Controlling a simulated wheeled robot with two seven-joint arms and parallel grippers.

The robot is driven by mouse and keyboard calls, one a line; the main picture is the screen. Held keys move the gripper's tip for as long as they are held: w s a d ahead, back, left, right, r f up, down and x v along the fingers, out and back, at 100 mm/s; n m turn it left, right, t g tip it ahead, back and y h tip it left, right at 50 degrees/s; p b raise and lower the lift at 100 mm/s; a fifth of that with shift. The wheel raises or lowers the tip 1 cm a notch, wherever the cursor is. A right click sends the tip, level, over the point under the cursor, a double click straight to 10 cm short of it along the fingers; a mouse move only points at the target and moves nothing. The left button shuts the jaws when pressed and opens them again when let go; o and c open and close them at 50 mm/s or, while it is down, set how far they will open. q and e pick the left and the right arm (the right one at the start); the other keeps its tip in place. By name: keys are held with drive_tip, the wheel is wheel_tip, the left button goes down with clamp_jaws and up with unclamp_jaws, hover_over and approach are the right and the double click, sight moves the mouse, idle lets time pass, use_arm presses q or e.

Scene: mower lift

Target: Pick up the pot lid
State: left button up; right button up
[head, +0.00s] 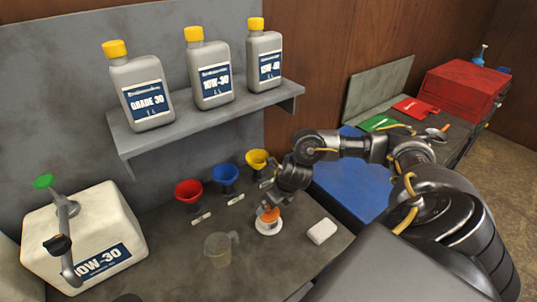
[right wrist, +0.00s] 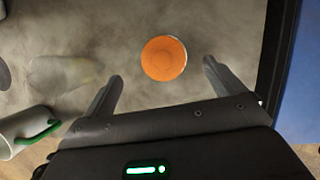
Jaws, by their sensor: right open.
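An orange round cap, which looks like the pot lid (head: 269,214), sits on a white round base (head: 268,228) on the grey bench. In the right wrist view the lid (right wrist: 164,58) is a plain orange disc, just beyond the fingertips and between their lines. My right gripper (head: 273,203) comes down over it from above and hides part of it in the head view. In the right wrist view the gripper (right wrist: 161,72) is open, a finger on each side, with nothing held. I cannot tell the exact height gap. My left gripper is not in view.
Red (head: 188,192), blue (head: 225,178) and yellow (head: 257,160) funnels stand behind. A white canister (head: 85,240) is at left. A shelf (head: 205,120) with three bottles overhangs the back.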

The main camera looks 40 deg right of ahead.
sight(269, 210)
drive_tip(key=shift+w+f, duration=0.25)
drive_tip(key=shift+f, duration=0.2)
drive_tip(key=shift+d+f, duration=0.1)
drive_tip(key=shift+s+f, duration=0.1)
drive_tip(key=shift+f, duration=0.2)
drive_tip(key=p+x, duration=0.1)
drive_tip(key=x, duration=0.2)
drive_tip(key=shift+f, duration=0.35)
drive_tip(key=shift+d+f+p, duration=0.1)
drive_tip(key=shift+f+p, duration=0.2)
drive_tip(key=shift+f, duration=0.15)
drive_tip(key=c, duration=1.1)
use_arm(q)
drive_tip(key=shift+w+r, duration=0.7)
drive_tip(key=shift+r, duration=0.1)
use_arm(e)
drive_tip(key=shift+r, duration=0.1)
drive_tip(key=shift+c, duration=0.2)
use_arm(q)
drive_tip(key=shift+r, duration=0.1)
use_arm(e)
drive_tip(key=shift+r, duration=0.1)
